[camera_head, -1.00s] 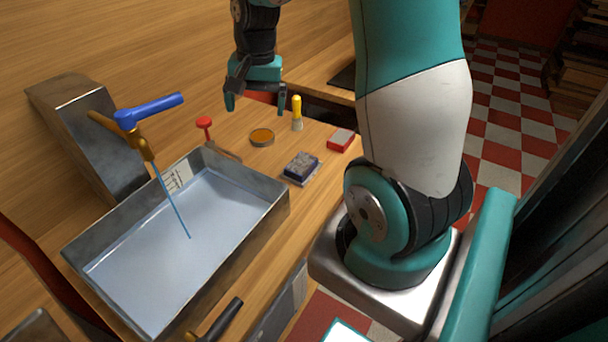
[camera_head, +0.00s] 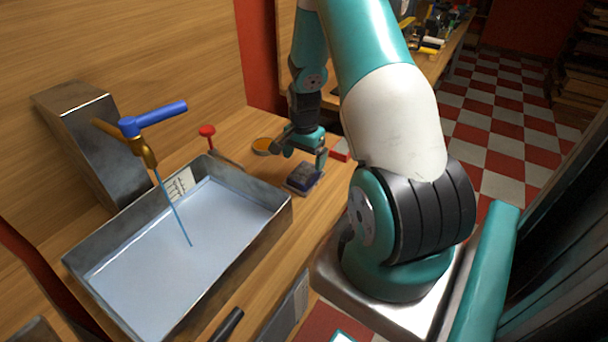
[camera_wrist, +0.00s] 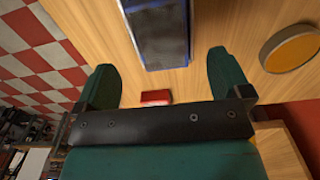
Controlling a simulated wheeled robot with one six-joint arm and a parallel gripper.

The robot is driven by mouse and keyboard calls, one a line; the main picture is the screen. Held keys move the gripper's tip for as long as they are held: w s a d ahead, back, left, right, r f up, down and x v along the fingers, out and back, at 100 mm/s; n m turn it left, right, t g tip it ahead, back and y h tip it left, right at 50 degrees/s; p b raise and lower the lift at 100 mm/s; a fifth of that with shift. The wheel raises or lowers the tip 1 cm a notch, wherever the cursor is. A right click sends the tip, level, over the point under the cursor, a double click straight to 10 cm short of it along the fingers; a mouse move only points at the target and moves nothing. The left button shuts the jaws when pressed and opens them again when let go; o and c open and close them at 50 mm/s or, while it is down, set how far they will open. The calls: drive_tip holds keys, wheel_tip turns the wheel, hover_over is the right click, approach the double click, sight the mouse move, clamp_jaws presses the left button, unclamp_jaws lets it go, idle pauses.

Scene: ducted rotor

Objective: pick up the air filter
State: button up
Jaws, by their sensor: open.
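A dark blue-framed block with a grey face, which looks like the air filter (camera_head: 303,177), lies on the wooden bench to the right of the metal basin. It also shows at the top of the wrist view (camera_wrist: 157,32), partly cut off by the picture edge. My gripper (camera_head: 297,157) is open and empty, pointing down above the bench close to the block. In the wrist view the block lies beyond and between the green fingertips (camera_wrist: 162,72), apart from them.
A round orange-topped tin (camera_head: 263,146) and a red box (camera_head: 340,150) lie close to my gripper. The metal basin (camera_head: 250,222) with a blue-handled tap (camera_head: 152,118) stands at left. A red knob (camera_head: 207,131) rises behind it.

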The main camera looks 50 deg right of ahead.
sight(304, 172)
drive_tip(key=shift+w+f+p, duration=0.1)
drive_tip(key=shift+f+p, duration=0.65)
drive_tip(key=shift+f, duration=1.85)
drive_tip(key=c, duration=1)
